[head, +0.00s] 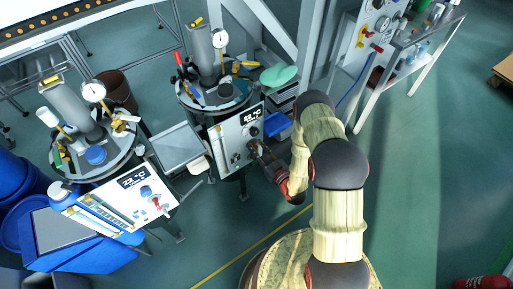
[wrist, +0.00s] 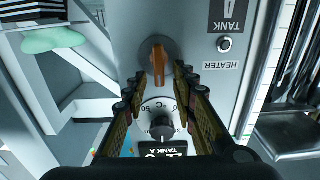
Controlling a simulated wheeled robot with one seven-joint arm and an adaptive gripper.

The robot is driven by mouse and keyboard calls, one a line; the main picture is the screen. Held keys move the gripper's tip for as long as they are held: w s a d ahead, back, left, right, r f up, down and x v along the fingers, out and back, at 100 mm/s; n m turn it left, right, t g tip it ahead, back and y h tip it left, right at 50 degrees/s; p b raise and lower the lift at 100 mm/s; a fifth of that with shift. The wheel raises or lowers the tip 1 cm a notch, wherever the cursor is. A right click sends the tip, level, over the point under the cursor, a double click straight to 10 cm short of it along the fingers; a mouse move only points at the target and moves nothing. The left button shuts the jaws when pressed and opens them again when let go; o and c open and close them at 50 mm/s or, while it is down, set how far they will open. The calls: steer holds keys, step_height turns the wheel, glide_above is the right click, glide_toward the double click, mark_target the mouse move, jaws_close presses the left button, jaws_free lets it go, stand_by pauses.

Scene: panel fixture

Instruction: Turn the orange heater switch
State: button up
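The orange heater switch (wrist: 158,63) is on a grey panel (wrist: 205,18) in the wrist view, with its handle lengthwise in the picture. An upside-down HEATER label (wrist: 221,66) is to its right. My gripper (wrist: 158,78) is open, its two fingers on either side of the handle's lower end. I see gaps beside the handle and cannot tell whether either finger touches it. In the head view my gripper (head: 257,149) is at the right part of the middle tank's white panel (head: 232,140). The switch is not clearly visible there.
A black dial knob (wrist: 161,126) and a TANK A display lie between my fingers in the wrist view. A small round button (wrist: 224,44) is near the label. In the head view, a second panel (head: 138,200) stands left, a metal tray (head: 178,148) between them.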

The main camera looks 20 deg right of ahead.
steer(key=shift+w+a, duration=0.1)
steer(key=shift+w, duration=0.2)
steer(key=shift+c, duration=0.4)
jaws_close()
